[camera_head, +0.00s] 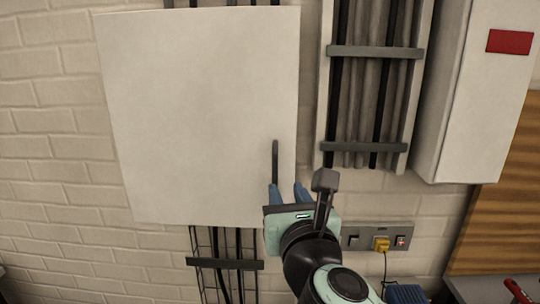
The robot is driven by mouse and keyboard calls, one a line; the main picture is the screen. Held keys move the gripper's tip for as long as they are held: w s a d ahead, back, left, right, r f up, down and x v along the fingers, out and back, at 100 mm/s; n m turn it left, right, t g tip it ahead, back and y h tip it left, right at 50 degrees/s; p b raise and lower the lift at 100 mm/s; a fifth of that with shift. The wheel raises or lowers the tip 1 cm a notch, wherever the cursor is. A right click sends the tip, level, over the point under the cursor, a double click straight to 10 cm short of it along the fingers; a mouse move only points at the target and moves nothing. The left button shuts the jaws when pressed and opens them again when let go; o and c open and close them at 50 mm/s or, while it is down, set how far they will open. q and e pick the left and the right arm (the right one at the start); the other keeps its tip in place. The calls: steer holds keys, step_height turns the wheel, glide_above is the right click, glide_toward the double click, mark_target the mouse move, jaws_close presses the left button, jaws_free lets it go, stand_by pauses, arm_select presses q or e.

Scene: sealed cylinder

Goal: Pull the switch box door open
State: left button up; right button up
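The switch box door (200,110) is a large pale panel on the brick wall, left of centre, seen tilted. I cannot tell whether it stands ajar. Its dark vertical handle (275,158) is near the lower right edge. My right gripper (287,188) reaches up from below, its two blue fingers apart with a gap between them. The left finger overlaps the lower end of the handle in the picture; the right finger is beside the door's right edge. I cannot tell whether the finger touches the handle. My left gripper is not in view.
Right of the door is a cable channel (327,90) with dark cables, then a white box (480,100) with a red label. A socket strip (362,243) with a yellow plug (381,244) is close right of my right gripper. Cables (238,280) run below the door.

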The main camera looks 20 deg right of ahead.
mark_target(275, 165)
steer(key=p+x, duration=0.3)
steer(key=x, duration=1)
steer(key=shift+r, duration=0.15)
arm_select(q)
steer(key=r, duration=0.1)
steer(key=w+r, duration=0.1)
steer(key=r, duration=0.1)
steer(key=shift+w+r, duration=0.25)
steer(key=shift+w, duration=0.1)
arm_select(e)
steer(key=shift+s, duration=0.1)
steer(key=shift+c, duration=0.4)
jaws_close()
